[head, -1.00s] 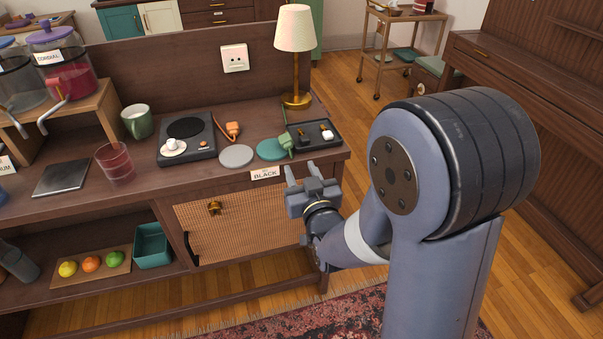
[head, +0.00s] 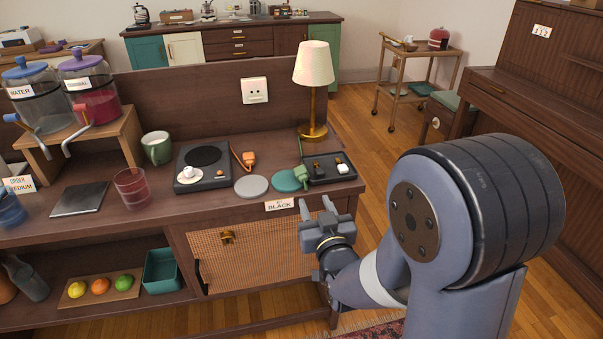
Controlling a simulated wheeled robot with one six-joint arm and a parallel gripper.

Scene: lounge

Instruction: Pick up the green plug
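The green plug (head: 302,176) is on the sideboard top, at the right edge of the teal disc (head: 286,181) and beside the black tray (head: 345,178). A green cord rises from it toward the lamp. My gripper (head: 318,213) is in front of the sideboard's front edge, lower and nearer than the plug. Its two fingers are apart with nothing between them. The gap between gripper and plug is clear in the head view.
An orange plug (head: 248,159) lies beside a black hotplate (head: 203,155). A grey disc (head: 251,187) lies left of the teal one. A lamp (head: 313,66) stands behind, and a white socket (head: 254,91) is on the back panel. A "BLACK" label (head: 279,204) hangs on the front edge.

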